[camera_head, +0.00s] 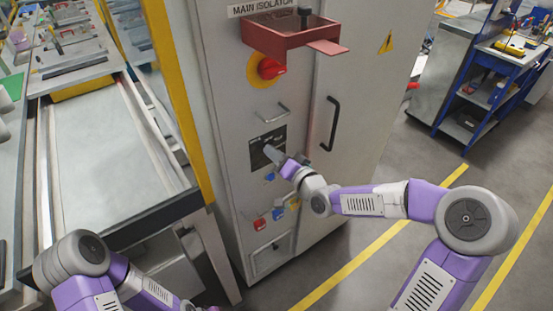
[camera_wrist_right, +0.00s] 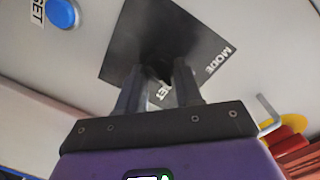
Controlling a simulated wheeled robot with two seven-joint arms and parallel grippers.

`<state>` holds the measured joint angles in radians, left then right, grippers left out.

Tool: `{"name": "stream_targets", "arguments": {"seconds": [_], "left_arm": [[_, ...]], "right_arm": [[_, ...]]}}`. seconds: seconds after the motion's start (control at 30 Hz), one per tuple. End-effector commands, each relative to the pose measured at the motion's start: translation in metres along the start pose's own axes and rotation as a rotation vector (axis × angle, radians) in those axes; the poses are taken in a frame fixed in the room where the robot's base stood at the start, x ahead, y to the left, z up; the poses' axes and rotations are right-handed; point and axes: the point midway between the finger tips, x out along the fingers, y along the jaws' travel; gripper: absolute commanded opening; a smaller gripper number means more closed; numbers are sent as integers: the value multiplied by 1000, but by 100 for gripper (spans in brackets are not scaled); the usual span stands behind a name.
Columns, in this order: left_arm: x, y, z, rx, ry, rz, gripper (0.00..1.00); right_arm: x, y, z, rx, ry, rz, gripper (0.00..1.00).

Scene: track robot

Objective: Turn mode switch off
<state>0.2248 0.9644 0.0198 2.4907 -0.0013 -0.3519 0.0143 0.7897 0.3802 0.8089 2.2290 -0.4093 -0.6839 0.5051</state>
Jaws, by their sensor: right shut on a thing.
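The mode switch sits on a black square panel (camera_head: 258,157) on the front of the grey cabinet. The panel also shows in the right wrist view (camera_wrist_right: 190,40), with a white MODE label (camera_wrist_right: 219,59). My right gripper (camera_head: 272,153) reaches the panel from the right, and its fingers (camera_wrist_right: 158,80) are shut on the dark switch knob (camera_wrist_right: 158,68). The fingers hide most of the knob, so its turn angle cannot be told. My left arm shows at the bottom left, with its gripper out of view.
Above the panel are a handle (camera_head: 272,113), a red isolator knob (camera_head: 270,68) on yellow and a protruding red tray (camera_head: 290,38). A black door handle (camera_head: 331,123) is to the right. A blue button (camera_wrist_right: 62,13) and a red button (camera_head: 260,223) sit below the panel.

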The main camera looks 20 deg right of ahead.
Motion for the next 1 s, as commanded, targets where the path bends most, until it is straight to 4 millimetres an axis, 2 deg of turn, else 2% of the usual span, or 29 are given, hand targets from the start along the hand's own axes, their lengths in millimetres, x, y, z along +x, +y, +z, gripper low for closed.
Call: {"name": "stream_targets", "arguments": {"seconds": [0.1, 0.43, 1.0], "left_arm": [[10, -4, 0, 0, 0, 0, 0], [23, -8, -1, 0, 0, 0, 0], [25, -9, -1, 0, 0, 0, 0]], "right_arm": [[0, 1, 1, -86, 8, 3, 4], [0, 0, 0, -231, 17, 13, 4], [0, -1, -1, -265, 19, 16, 4]]}}
